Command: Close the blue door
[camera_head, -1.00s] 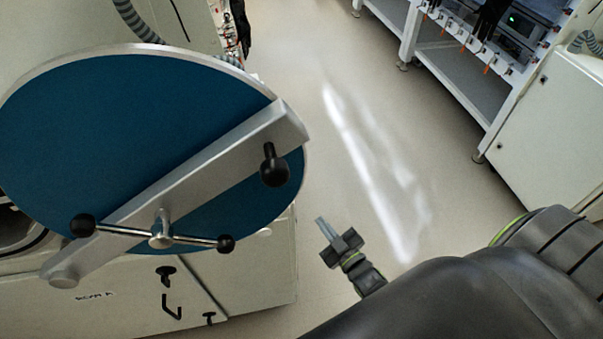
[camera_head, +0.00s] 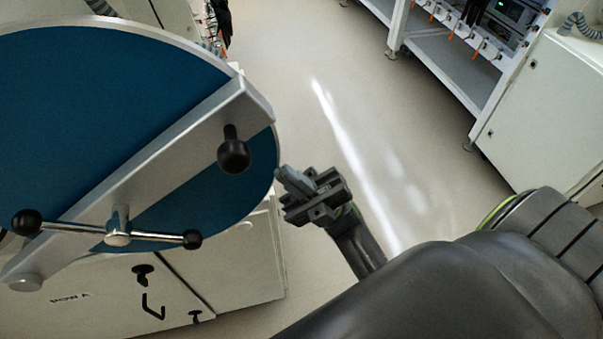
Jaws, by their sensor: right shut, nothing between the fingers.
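The blue door (camera_head: 80,110) is a round blue panel with a pale rim, at the left of the head view. It stands swung out from the cabinet. A silver bar (camera_head: 150,170) crosses it diagonally. The bar bears a black knob (camera_head: 233,153) near its upper right end and a T-handle (camera_head: 118,232) with black ball ends lower left. My right gripper (camera_head: 288,182) is shut and empty, just right of the door's right edge. I cannot tell whether it touches the rim. My left gripper is not in view.
A white cabinet (camera_head: 232,262) with black handles stands below and behind the door. A white bench frame (camera_head: 440,75) and a white cabinet (camera_head: 535,110) stand at the upper right. The floor (camera_head: 350,130) between is clear.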

